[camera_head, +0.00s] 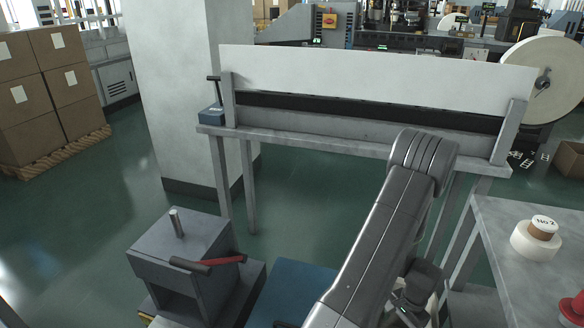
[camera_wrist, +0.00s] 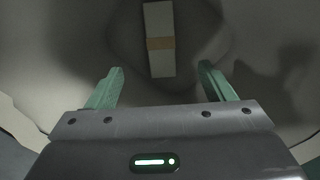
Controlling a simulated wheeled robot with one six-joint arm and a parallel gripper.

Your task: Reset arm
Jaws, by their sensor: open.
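My arm (camera_head: 385,240) reaches up from the bottom centre of the head view, its elbow bent in front of the long metal bench. The lower arm comes back down at the right of it, and the gripper end is mostly hidden there. In the wrist view my gripper (camera_wrist: 161,68) shows two green fingers spread apart, with nothing held between them. Beyond the fingertips is a pale grey surface with a white strip (camera_wrist: 158,20) crossed by a tan band. I cannot tell what that surface belongs to.
The bench (camera_head: 300,136) carries a long white panel (camera_head: 370,75). A grey table (camera_head: 530,275) at right holds a white roll labelled "No 2" (camera_head: 535,240). A grey box-shaped fixture with a red handle (camera_head: 185,245) stands lower left. Stacked cartons (camera_head: 35,90) stand left. Green floor is open between.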

